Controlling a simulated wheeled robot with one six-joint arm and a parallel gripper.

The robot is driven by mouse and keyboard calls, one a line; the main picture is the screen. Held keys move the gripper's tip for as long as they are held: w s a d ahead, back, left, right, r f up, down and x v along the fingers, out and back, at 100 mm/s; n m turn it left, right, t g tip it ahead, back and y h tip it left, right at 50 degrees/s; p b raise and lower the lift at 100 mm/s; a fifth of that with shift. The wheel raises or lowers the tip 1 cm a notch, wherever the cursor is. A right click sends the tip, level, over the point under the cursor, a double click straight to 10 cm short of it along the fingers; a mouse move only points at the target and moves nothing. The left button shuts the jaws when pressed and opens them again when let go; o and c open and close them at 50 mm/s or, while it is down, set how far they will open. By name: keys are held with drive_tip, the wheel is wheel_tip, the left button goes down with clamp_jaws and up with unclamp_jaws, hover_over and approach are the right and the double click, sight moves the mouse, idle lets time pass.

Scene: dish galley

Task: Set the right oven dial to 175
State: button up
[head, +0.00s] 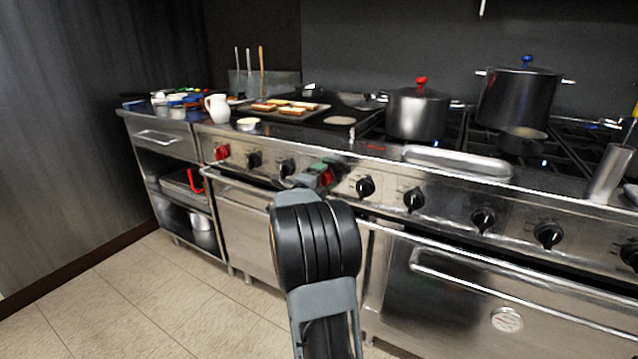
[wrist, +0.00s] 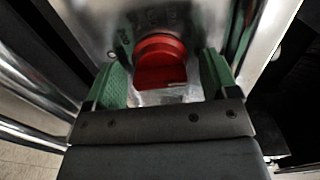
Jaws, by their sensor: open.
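Two red dials show on the range's front panel. The left red dial (head: 221,152) stands clear near the left end. The right red dial (head: 327,178) is partly hidden by my gripper (head: 318,170) in the head view. In the wrist view the red dial (wrist: 160,62) sits between the green fingers of my gripper (wrist: 162,72), one on each side. The fingers are open, with a visible gap to the dial on the right; I cannot tell whether either touches. Faint markings surround the dial, too small to read, so its setting is unclear.
Black knobs (head: 414,199) line the panel on both sides of the dial. Oven door handles (head: 520,275) jut out below. Pots (head: 417,113) and a tray of toast (head: 285,110) stand on top. The tiled floor (head: 150,300) at left is clear.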

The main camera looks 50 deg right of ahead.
drive_tip(key=shift+c, duration=0.5)
drive_tip(key=c, duration=0.8)
drive_tip(key=shift+r, duration=0.1)
drive_tip(key=shift+c, duration=0.2)
drive_tip(key=shift+n+p, duration=0.3)
drive_tip(key=n+p, duration=0.3)
drive_tip(key=shift+r+n, duration=0.2)
drive_tip(key=shift+n, duration=0.1)
drive_tip(key=n+p, duration=0.5)
drive_tip(key=n, duration=0.1)
drive_tip(key=shift+r, duration=0.1)
drive_tip(key=n+p, duration=0.5)
drive_tip(key=n, duration=0.1)
drive_tip(key=shift+n, duration=0.3)
drive_tip(key=n+p, duration=0.3)
drive_tip(key=n, duration=0.2)
drive_tip(key=shift+d+p, duration=0.1)
drive_tip(key=shift+p, duration=0.2)
